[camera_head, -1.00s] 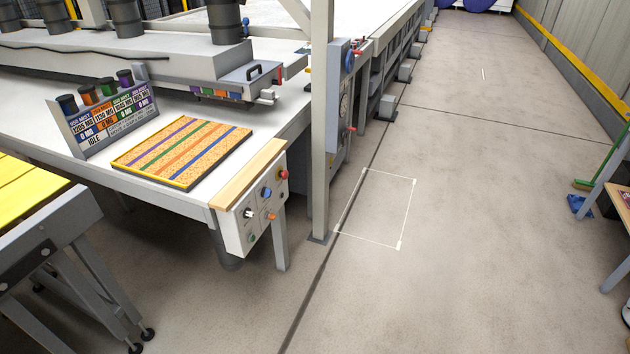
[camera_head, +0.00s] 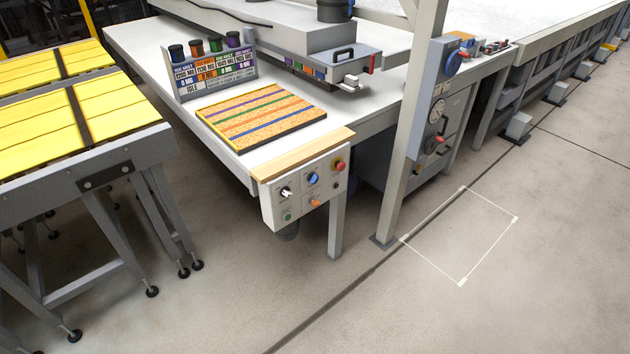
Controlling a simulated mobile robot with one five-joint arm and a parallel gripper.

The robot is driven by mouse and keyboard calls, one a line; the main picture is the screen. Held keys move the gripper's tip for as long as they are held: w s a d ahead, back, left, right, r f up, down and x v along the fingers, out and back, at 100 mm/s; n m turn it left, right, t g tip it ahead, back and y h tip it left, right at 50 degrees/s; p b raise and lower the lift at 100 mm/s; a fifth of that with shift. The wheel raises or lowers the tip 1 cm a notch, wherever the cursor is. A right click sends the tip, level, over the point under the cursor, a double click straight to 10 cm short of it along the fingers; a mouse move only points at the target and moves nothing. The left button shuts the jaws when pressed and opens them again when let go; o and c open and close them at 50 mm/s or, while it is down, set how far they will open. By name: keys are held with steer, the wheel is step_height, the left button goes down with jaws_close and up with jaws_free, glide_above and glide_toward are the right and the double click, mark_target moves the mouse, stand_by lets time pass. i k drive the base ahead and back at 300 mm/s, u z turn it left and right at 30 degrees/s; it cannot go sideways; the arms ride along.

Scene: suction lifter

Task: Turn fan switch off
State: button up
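A white control panel (camera_head: 305,192) hangs on the front end of the white table. It carries a dark-and-white switch (camera_head: 286,192), a blue knob (camera_head: 313,178), a red button (camera_head: 338,166), an orange knob (camera_head: 314,202) and a green button (camera_head: 287,216). A blue rotary switch (camera_head: 450,58) sits on a grey box on the upright post. A grey cabinet (camera_head: 440,130) behind the post has a red handle. The labels are too small to tell which one is the fan switch. My gripper is not in view.
A roller table with yellow boards (camera_head: 105,100) stands at the left. A striped board (camera_head: 262,117) and a display with coloured cups (camera_head: 215,70) are on the white table (camera_head: 150,50). A grey post (camera_head: 405,160) stands right of the panel. The floor in front and right is open, with a white outlined rectangle (camera_head: 490,252).

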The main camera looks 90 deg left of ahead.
mark_target(313, 178)
steer(key=u, duration=1)
steer(key=k, duration=0.15)
steer(key=u, duration=2.7)
steer(key=i, duration=1)
steer(key=u, duration=0.25)
